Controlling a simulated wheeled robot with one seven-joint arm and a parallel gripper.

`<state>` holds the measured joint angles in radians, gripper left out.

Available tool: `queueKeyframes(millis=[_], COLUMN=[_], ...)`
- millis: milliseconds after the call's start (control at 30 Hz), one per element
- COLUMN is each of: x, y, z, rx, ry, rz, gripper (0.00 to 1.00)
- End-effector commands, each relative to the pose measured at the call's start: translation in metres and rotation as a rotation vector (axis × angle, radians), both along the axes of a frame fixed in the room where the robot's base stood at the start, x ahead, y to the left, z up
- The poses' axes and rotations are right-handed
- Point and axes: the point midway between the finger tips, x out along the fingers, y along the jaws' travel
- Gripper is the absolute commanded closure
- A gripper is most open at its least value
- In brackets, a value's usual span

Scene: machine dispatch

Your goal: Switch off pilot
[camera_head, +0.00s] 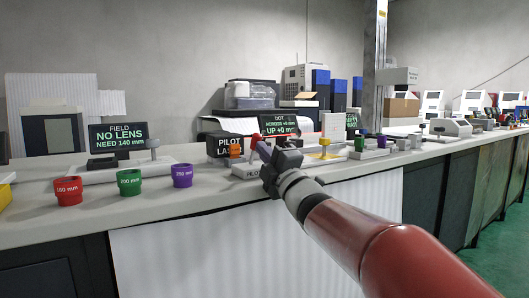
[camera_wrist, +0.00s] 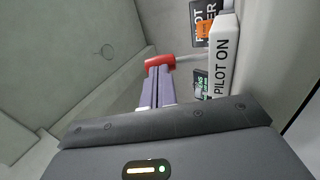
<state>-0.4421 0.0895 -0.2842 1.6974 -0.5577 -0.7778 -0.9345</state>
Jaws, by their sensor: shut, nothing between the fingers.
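The pilot switch shows in the wrist view as a white box (camera_wrist: 221,60) labelled "PILOT ON", with a pale lever rod ending in a red knob (camera_wrist: 160,62). My gripper (camera_wrist: 158,74) is shut and empty, its fingertips right at the red knob; I cannot tell whether they touch. In the head view my gripper (camera_head: 262,150) is over the front of the bench at the pilot station, covering part of the white base (camera_head: 244,172) marked "PILOT". The black pilot laser box (camera_head: 222,146) stands just behind and left, with an orange part (camera_head: 235,148) beside it.
A "DOT" display (camera_head: 278,124) stands behind my gripper. Left on the bench (camera_head: 60,222) are red (camera_head: 68,190), green (camera_head: 129,182) and purple (camera_head: 182,175) lens cups and a "NO LENS" display (camera_head: 119,134).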

Motion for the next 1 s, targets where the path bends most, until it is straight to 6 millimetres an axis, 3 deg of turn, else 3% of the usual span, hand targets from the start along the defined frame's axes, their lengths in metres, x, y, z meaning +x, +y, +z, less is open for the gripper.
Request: queueKeyframes(millis=[267, 600, 800, 1000], x=[0.002, 0.012, 0.021, 0.030], y=[0.000, 0.007, 0.013, 0.020], z=[0.010, 0.031, 0.032, 0.032], rx=[-0.028, -0.153, -0.226, -0.222], ry=[0.041, 0.224, 0.336, 0.330], rz=[-0.001, -0.003, -0.001, -0.001], gripper=[1.00, 1.00, 1.00, 1.00])
